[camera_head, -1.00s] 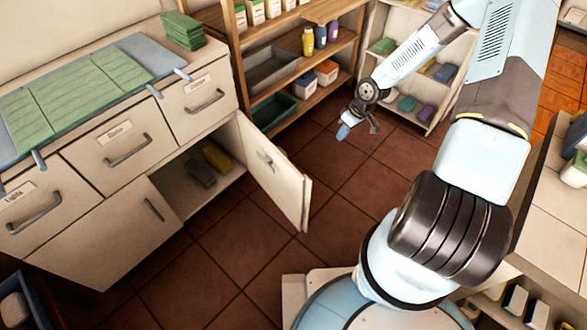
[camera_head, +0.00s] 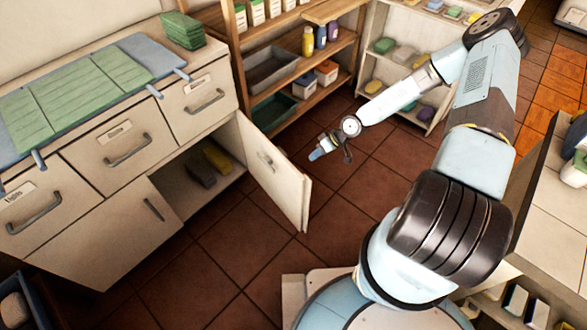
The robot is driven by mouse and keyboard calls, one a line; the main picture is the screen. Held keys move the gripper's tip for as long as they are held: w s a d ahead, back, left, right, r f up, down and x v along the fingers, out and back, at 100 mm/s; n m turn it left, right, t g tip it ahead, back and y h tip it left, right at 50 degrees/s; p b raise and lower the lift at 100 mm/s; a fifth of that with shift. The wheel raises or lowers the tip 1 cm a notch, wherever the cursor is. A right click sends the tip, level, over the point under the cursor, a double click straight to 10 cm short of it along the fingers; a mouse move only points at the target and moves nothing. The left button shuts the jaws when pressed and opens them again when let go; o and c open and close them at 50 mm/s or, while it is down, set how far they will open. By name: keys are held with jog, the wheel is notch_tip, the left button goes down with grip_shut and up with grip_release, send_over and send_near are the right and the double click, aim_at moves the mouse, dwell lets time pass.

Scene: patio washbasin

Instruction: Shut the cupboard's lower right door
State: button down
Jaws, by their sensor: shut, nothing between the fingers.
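The white cupboard (camera_head: 60,181) stands at the left with drawers on top and doors below. Its lower right door (camera_head: 272,172) is swung wide open into the room. The door's outer edge points towards the front right. The opening behind it shows a dark block (camera_head: 200,174) and a yellow block (camera_head: 218,156) inside. My gripper (camera_head: 314,155) is shut and empty. In the picture it appears just right of the door's upper outer corner, with a small gap between them. How far it is from the door in depth I cannot tell.
A wooden shelf (camera_head: 300,65) with bottles and bins stands behind the door. A pale shelf unit (camera_head: 400,75) stands at the back. Tiled floor (camera_head: 235,250) is clear in front of the cupboard.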

jog(key=s+a+f, duration=0.2)
jog(key=a+f, duration=0.3)
jog(key=a, duration=0.2)
jog(key=shift+a+f, duration=0.15)
dwell(0.5)
